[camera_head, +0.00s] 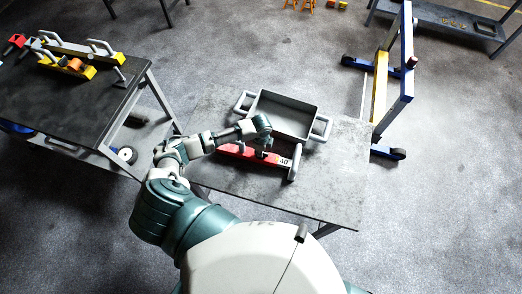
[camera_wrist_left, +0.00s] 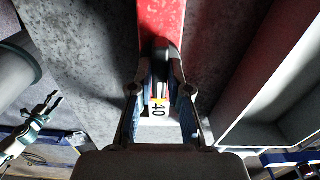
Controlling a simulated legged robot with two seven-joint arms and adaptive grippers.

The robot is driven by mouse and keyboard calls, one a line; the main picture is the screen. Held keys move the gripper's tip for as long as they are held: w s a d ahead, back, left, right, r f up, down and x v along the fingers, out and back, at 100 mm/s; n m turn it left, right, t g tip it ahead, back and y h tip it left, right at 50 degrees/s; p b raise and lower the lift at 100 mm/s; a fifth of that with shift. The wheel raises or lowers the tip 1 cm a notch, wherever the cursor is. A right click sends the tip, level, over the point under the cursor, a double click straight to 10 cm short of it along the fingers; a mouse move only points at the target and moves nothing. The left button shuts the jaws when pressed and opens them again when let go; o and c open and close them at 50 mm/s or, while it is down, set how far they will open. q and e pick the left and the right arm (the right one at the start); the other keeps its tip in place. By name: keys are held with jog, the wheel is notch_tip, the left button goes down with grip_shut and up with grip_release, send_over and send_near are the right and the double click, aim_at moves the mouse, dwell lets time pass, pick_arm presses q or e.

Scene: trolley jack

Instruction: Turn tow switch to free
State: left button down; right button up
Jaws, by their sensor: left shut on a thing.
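A long red unit (camera_head: 240,152) with a white label reading 40 and a grey bar across its right end lies on the grey table. My left gripper (camera_head: 263,149) is over it, reaching down to its top. In the left wrist view, the gripper's fingers (camera_wrist_left: 160,78) are shut on a dark rounded knob (camera_wrist_left: 161,50) on the red body, just beyond the 40 label (camera_wrist_left: 159,109). I take this knob for the tow switch; its setting is hidden. At lower left of the wrist view is what looks like my right gripper (camera_wrist_left: 50,103), small and dark.
A grey open tray (camera_head: 286,113) with side handles stands right behind the red unit. A blue and yellow frame (camera_head: 395,75) stands on the floor at right. A dark bench (camera_head: 60,105) with yellow tools is at left. The table's front right (camera_head: 335,195) is clear.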

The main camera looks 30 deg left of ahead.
pick_arm(q)
jog(key=shift+s+f, duration=0.2)
jog(key=c, duration=1.1)
grip_release()
jog(key=shift+w, duration=0.15)
jog(key=shift+r, duration=0.1)
notch_tip(320, 180, up, 12)
jog(key=shift+w+a+f, duration=0.1)
